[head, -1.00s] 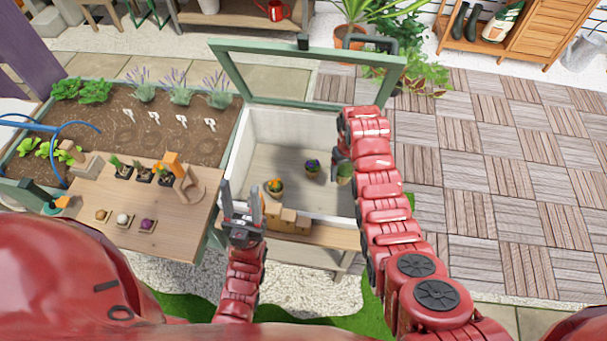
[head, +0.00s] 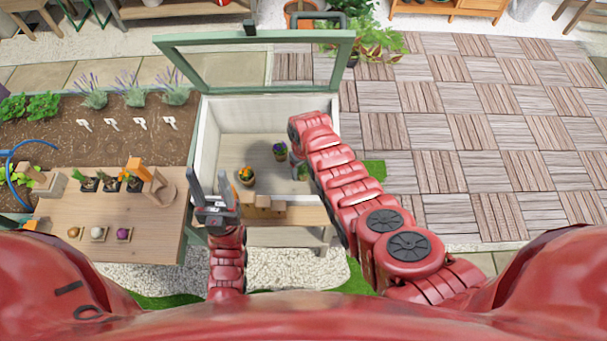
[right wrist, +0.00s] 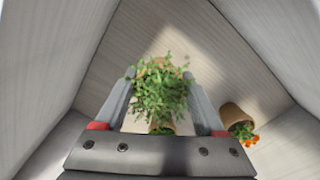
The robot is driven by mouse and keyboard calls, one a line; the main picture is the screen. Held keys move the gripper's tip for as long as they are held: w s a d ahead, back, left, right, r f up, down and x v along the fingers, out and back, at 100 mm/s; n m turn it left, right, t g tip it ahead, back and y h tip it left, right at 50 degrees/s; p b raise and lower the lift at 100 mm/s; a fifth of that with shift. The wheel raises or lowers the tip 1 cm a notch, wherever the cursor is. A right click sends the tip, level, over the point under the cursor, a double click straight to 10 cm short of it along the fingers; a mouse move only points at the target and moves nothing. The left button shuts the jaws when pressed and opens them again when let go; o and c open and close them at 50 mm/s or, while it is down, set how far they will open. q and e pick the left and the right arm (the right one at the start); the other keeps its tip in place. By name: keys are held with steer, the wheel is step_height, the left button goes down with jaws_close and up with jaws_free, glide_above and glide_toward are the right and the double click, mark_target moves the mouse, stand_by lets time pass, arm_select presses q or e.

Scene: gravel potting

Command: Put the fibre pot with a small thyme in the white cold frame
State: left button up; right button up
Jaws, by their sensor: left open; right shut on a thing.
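The white cold frame (head: 209,140) stands open, its green-edged lid raised. My right gripper (right wrist: 158,78) is inside it, shut on the fibre pot (right wrist: 158,62) with the bushy green thyme (right wrist: 160,90), low near the frame's floor. I cannot tell whether the pot touches the floor. In the head view the thyme (head: 303,172) shows partly behind my right arm, near the frame's right side. My left gripper (head: 214,187) is open and empty, at the front left corner of the frame.
Wooden blocks (head: 262,203) sit at the front ledge. A wooden table (head: 150,220) with small pots stands at left. The frame's back floor is clear.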

mark_target(304, 172)
steer(key=shift+s+f, duration=0.15)
steer(key=shift+f, duration=0.4)
steer(key=shift+f+b, duration=0.8)
steer(key=shift+b, duration=0.15)
steer(key=shift+f, duration=0.35)
steer(key=shift+f+b, duration=0.2)
steer(key=shift+b, duration=0.2)
steer(key=o, duration=1.4)
steer(key=shift+r, duration=0.1)
